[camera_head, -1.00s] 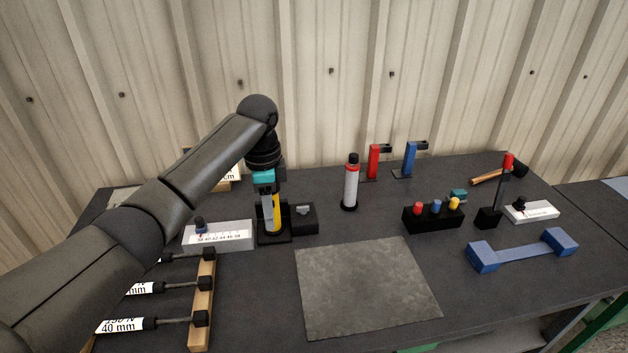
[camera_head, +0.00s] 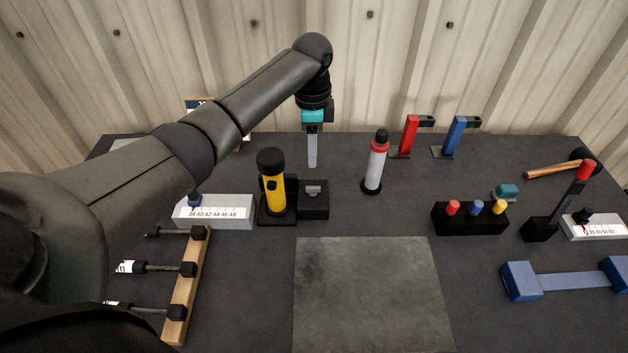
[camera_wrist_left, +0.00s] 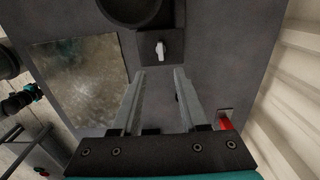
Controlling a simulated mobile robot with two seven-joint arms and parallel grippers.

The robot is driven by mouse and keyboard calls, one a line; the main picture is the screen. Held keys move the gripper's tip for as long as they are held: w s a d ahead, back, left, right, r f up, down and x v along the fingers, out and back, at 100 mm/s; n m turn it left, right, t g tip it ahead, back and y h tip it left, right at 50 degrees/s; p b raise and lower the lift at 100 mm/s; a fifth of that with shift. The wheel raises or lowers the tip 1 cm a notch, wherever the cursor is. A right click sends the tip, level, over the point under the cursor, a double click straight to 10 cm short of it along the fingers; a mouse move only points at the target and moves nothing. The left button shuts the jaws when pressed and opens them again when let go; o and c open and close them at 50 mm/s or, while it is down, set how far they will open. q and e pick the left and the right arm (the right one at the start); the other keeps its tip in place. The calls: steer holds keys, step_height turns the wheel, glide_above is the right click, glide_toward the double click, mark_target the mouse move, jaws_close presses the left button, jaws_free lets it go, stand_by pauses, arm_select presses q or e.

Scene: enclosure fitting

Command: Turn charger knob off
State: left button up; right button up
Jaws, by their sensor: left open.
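The charger is a black unit (camera_head: 277,221) on the table, with a yellow and black flashlight (camera_head: 273,194) standing upright in it. A black box (camera_head: 314,208) adjoins it on the right and carries a small grey knob (camera_head: 313,190) on top. The knob shows pale, upper middle, in the left wrist view (camera_wrist_left: 160,48); its setting marks are not legible. My left gripper (camera_head: 312,160) is open and empty, pointing down, above and behind the knob in the head view. In the wrist view the knob lies beyond the gap between the fingertips (camera_wrist_left: 160,76). My right gripper is not in view.
A white and red canister (camera_head: 375,166) stands right of the gripper, with red (camera_head: 409,136) and blue (camera_head: 456,136) clamps beyond. A white scale box (camera_head: 216,214) is left of the charger. A bare grey mat (camera_head: 373,295) lies in front.

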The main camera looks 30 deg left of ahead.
mark_target(313, 187)
arm_select(q)
step_height(313, 187, down, 11)
steer(key=shift+w+f+b, duration=0.1)
steer(key=shift+f+b, duration=0.1)
steer(key=shift+b, duration=0.6)
steer(key=shift+c, duration=0.3)
jaws_close()
